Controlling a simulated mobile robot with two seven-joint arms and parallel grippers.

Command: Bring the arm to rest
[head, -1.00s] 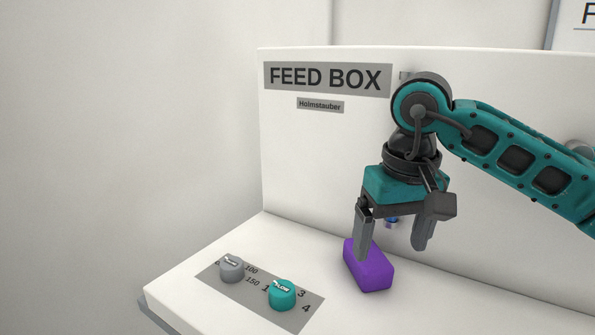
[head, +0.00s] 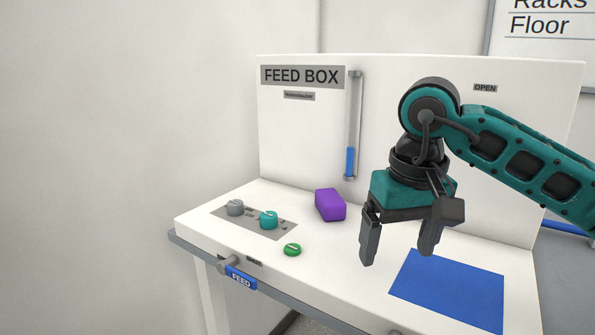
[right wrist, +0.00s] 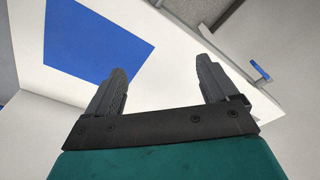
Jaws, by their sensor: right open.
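My right gripper (head: 398,256) is open and empty, with its fingers pointing down over the white bench top (head: 350,262). In the right wrist view its two fingers (right wrist: 162,75) stand apart with nothing between them. In the head view the gripper appears to the right of the purple block (head: 330,205) and near the blue mat (head: 450,290). The mat also shows in the right wrist view (right wrist: 92,42). My left gripper is not in view.
The feed box panel (head: 302,120) stands behind the bench. A grey knob (head: 235,208), a teal knob (head: 269,220) and a green button (head: 292,250) are at the left. A blue FEED handle (head: 241,279) sticks out at the front edge. A tube with blue inside (head: 350,162) hangs on the panel.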

